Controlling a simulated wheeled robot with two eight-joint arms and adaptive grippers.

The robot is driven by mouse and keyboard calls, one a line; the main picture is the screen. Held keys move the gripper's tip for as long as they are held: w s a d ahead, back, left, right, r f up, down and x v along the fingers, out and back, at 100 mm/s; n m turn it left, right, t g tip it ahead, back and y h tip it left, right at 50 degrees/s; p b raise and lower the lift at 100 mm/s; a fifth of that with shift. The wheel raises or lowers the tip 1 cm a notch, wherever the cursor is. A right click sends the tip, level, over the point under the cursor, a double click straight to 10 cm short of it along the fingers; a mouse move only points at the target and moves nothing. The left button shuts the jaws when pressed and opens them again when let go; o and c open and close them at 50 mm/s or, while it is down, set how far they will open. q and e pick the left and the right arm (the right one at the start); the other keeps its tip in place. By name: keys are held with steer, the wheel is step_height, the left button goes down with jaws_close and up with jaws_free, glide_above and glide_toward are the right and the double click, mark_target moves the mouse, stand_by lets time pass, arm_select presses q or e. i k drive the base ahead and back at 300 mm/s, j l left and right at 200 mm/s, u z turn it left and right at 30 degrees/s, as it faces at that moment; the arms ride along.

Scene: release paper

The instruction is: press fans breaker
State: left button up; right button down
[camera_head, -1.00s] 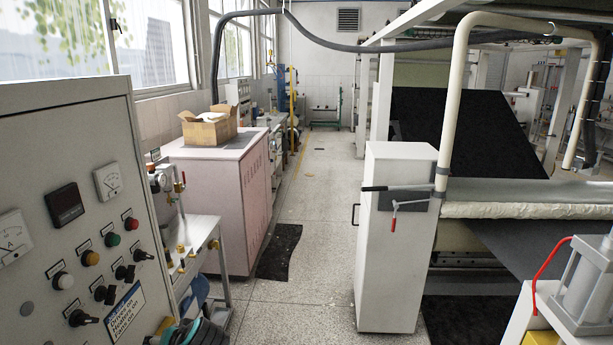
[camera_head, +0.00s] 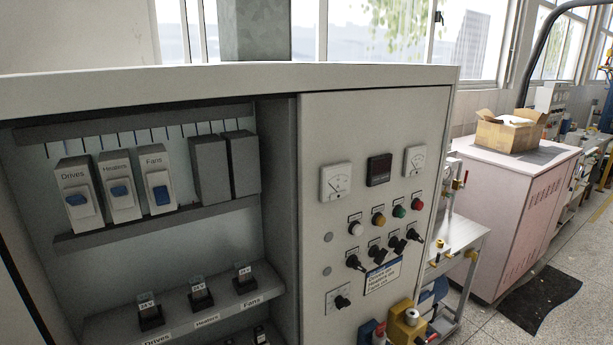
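No gripper is visible near the breakers. Neither of my grippers shows in the view.
Two blank dark grey blocks (camera_head: 226,166) sit right of the breakers. A lower shelf (camera_head: 190,297) holds small labelled parts. The cabinet's right panel (camera_head: 330,120) carries meters and knobs. Yellow and blue equipment (camera_head: 405,325) stands at the bottom. Floor (camera_head: 580,250) is open at the right.

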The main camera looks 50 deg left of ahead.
mark_target(161, 193)
steer(key=k+l+u, duration=0.15)
steer(key=l, duration=0.25)
steer(key=l+u, duration=0.15)
steer(key=l, duration=0.3)
steer(key=u, duration=2.55)
